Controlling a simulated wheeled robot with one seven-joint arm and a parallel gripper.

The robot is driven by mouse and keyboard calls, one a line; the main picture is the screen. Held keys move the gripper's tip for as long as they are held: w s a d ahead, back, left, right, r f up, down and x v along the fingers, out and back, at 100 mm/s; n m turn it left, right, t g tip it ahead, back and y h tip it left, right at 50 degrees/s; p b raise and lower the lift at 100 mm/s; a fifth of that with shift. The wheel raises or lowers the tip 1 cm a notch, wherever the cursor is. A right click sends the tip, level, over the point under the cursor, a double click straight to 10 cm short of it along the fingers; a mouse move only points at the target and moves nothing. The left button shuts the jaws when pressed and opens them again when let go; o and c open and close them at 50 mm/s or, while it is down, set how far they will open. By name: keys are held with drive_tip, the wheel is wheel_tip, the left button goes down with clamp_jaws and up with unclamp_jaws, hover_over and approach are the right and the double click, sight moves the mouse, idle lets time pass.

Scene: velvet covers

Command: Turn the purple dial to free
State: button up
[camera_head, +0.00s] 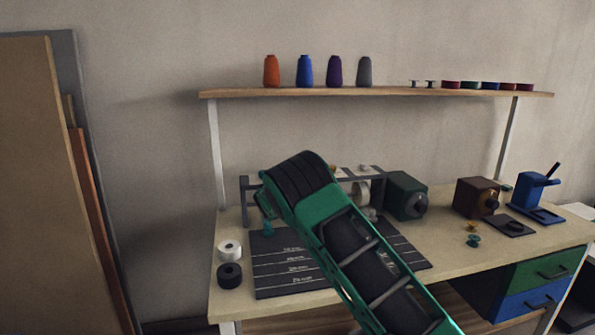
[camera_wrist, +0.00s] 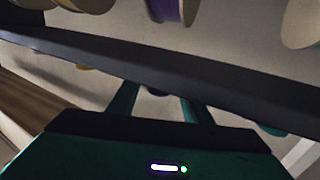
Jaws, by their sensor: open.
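No purple dial can be made out in the head view, where my green arm covers the middle of the bench. In the wrist view a purple round piece (camera_wrist: 178,9) with a cream rim shows at the top edge, cut off; I cannot tell whether it is the dial. My gripper (camera_wrist: 160,105) is open, its two teal fingers apart below a dark bar (camera_wrist: 150,62) that crosses the view. A small dark piece shows between the fingers, too hidden to name. In the head view a teal fingertip (camera_head: 268,229) shows near the grey frame (camera_head: 245,192).
A shelf (camera_head: 380,92) with thread cones and small spools runs above the bench (camera_head: 330,297). A green box (camera_head: 406,196), a brown box (camera_head: 477,197) and a blue device (camera_head: 532,192) stand right. White (camera_head: 230,249) and black rolls (camera_head: 230,275) sit left beside a dark mat (camera_head: 285,275).

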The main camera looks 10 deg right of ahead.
drive_tip(key=shift+x, duration=1.75)
